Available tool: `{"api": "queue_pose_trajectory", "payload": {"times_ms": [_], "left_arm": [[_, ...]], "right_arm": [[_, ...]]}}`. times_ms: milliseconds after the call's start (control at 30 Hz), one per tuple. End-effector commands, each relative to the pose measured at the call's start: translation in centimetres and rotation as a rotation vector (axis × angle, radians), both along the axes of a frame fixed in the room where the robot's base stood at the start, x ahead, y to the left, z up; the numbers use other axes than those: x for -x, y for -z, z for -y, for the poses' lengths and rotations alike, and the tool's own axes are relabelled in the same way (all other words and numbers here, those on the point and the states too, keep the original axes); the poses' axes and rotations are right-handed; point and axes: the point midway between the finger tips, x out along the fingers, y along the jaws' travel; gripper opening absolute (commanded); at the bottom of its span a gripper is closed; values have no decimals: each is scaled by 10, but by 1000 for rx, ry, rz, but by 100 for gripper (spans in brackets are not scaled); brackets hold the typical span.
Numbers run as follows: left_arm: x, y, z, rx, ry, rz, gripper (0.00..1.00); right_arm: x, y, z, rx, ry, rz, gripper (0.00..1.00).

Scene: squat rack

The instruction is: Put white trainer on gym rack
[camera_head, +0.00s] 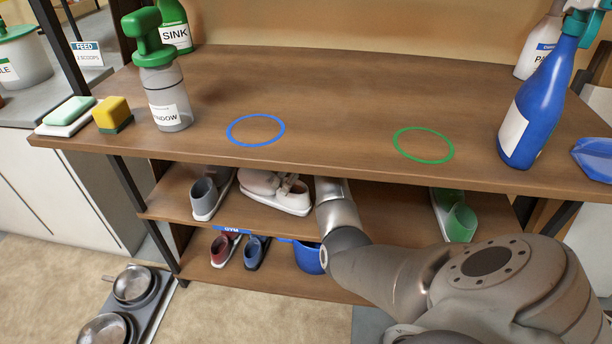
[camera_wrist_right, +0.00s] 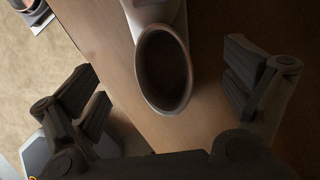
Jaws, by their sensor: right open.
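In the right wrist view a pale shoe (camera_wrist_right: 183,25) with a dark oval opening sits on the wooden shelf, between the spread fingers of my right gripper (camera_wrist_right: 170,95). The fingers are apart and I see no contact. In the head view my right arm reaches under the tabletop, which hides the gripper. A white and cream trainer (camera_head: 290,196) lies on the middle shelf just left of my arm; I cannot tell whether it is the shoe in the wrist view. A blue GYM label (camera_head: 232,230) marks the lower rack shelf (camera_head: 215,272). My left gripper is out of view.
A grey shoe (camera_head: 206,198) and a green shoe (camera_head: 458,217) stand on the middle shelf. Red (camera_head: 224,248) and blue (camera_head: 256,251) shoes and a blue round object (camera_head: 308,258) occupy the lower shelf. The tabletop (camera_head: 330,100) overhangs, with bottles at both ends.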

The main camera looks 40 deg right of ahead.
Motion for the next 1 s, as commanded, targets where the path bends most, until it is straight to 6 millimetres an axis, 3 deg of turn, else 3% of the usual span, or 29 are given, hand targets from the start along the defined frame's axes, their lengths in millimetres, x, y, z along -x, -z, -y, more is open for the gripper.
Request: {"api": "queue_pose_trajectory", "payload": {"times_ms": [100, 300, 467, 567, 767, 867, 1000], "left_arm": [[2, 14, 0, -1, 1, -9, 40], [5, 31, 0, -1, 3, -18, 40], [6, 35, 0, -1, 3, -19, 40], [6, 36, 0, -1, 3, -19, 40], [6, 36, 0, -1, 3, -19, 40], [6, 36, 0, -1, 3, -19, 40], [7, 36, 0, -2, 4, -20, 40]], "right_arm": [[19, -1, 6, 2, 2, -1, 96], [39, -1, 13, 1, 0, 0, 96], [47, 3, 14, 36, -38, 3, 96], [54, 10, 13, 130, -145, 13, 96], [80, 28, -8, 493, -634, 42, 96], [94, 37, -30, 675, -932, 53, 96], [123, 64, -73, 860, -1367, 49, 96]]}}
